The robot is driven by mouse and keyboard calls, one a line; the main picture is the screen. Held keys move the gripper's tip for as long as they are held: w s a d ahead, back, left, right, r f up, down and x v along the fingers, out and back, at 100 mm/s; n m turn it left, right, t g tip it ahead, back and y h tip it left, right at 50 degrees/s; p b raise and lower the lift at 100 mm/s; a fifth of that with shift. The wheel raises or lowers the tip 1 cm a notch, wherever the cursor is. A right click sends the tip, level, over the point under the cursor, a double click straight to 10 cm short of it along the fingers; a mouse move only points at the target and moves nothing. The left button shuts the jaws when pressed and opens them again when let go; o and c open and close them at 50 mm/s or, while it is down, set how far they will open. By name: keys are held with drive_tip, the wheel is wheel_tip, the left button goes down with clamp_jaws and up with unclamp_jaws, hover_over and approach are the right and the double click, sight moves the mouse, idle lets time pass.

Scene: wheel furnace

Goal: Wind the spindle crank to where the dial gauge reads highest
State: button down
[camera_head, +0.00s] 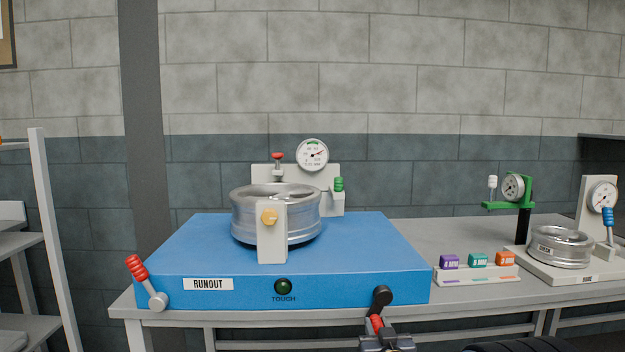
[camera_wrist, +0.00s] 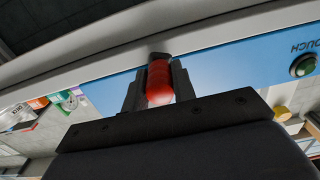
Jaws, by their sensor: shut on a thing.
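The blue RUNOUT bench unit (camera_head: 210,262) carries a silver wheel (camera_head: 250,218) with a dial gauge (camera_head: 313,154) behind it. The gauge has a green band at the top, and its reddish needle appears to point to the upper right; the figures are too small to read. A dark crank arm (camera_head: 382,296) sits at the unit's front right, pointing down to a red crank handle (camera_head: 376,322). My gripper (camera_head: 380,334) is shut on that handle, which also shows between the fingers in the wrist view (camera_wrist: 159,84). A red-handled lever (camera_head: 136,268) tilts up-left at the front left.
A green lamp (camera_head: 283,286) marked TOUCH is on the unit's front. To the right are a tray of coloured blocks (camera_head: 477,277), a green gauge stand (camera_head: 525,190) and a smaller wheel fixture (camera_head: 562,248). A shelf rack (camera_head: 50,230) stands left.

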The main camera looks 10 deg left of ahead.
drive_tip(key=shift+r, duration=0.3)
drive_tip(key=shift+w+d+f+b, duration=0.1)
drive_tip(key=shift+w+d+b, duration=0.15)
drive_tip(key=shift+d+b, duration=0.35)
drive_tip(key=shift+w+d+f+b, duration=0.1)
drive_tip(key=shift+w+d+b, duration=0.15)
drive_tip(key=shift+d, duration=0.55)
drive_tip(key=c, duration=1.5)
unclamp_jaws()
drive_tip(key=shift+s+a+r, duration=0.1)
drive_tip(key=shift+r, duration=0.05)
drive_tip(key=shift+o, duration=0.9)
drive_tip(key=shift+f, duration=0.2)
drive_tip(key=b+v, duration=0.2)
drive_tip(key=v, duration=0.5)
drive_tip(key=shift+b, duration=0.4)
drive_tip(key=shift+a, duration=0.1)
